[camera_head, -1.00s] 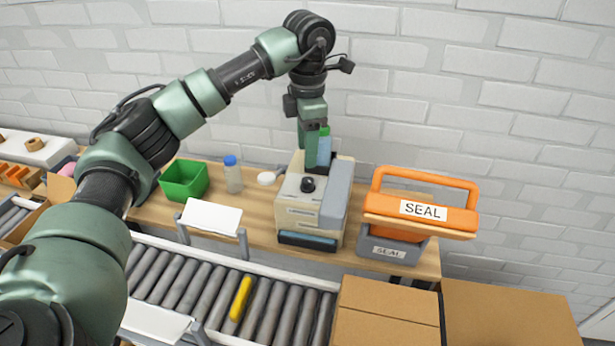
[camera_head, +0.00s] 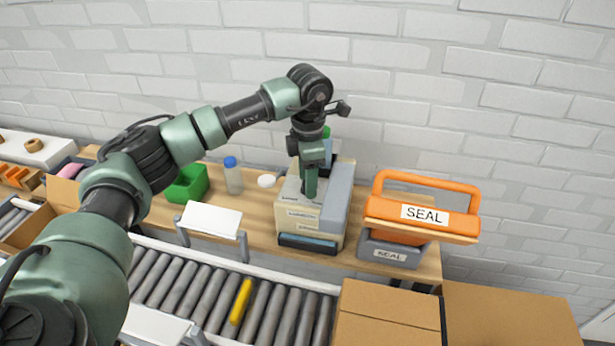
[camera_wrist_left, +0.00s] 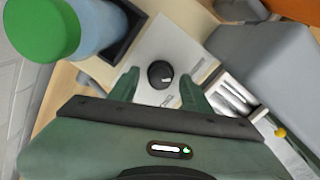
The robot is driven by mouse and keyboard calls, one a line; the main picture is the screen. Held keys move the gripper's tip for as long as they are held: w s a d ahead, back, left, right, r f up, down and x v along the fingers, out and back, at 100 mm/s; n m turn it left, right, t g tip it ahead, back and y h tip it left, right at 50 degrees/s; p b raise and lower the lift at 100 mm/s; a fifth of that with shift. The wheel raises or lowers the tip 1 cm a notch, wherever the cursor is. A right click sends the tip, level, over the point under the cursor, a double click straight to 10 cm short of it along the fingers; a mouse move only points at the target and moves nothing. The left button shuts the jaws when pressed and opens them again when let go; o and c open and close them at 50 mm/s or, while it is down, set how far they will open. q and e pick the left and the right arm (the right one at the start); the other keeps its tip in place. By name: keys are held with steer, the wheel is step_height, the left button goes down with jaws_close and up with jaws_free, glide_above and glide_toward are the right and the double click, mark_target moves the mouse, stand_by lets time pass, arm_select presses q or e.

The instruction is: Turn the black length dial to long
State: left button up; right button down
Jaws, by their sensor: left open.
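The black length dial (camera_wrist_left: 160,74) is a round knob with a pale pointer mark, on the light top plate of a beige and grey machine (camera_head: 297,218). In the head view my left gripper hides the dial. My left gripper (camera_head: 309,192) points down over the machine top. In the left wrist view its two green fingers (camera_wrist_left: 159,78) are open, one on each side of the dial, with gaps showing. I cannot tell how far down they reach. The small print around the dial is too small to read. My right gripper is not in view.
A bottle with a green cap (camera_wrist_left: 42,28) stands close behind my left gripper. The orange-handled SEAL device (camera_head: 421,213) is to the right. A green bin (camera_head: 186,184) and a blue-capped bottle (camera_head: 233,178) stand left. A roller conveyor (camera_head: 205,295) runs in front.

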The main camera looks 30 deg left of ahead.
arm_select(q)
steer(key=shift+c, duration=0.3)
jaws_close()
steer(key=shift+m, duration=0.3)
steer(key=m+b, duration=0.1)
steer(key=m, duration=0.1)
steer(key=shift+f+m+b, duration=0.1)
steer(key=shift+m+b, duration=0.3)
steer(key=m+b, duration=0.1)
steer(key=m, duration=0.3)
steer(key=shift+a, duration=0.1)
steer(key=m+b, duration=0.1)
steer(key=m, duration=0.4)
steer(key=shift+w, duration=0.1)
steer(key=m, duration=0.5)
steer(key=shift+b, duration=0.3)
steer(key=shift+m, duration=0.4)
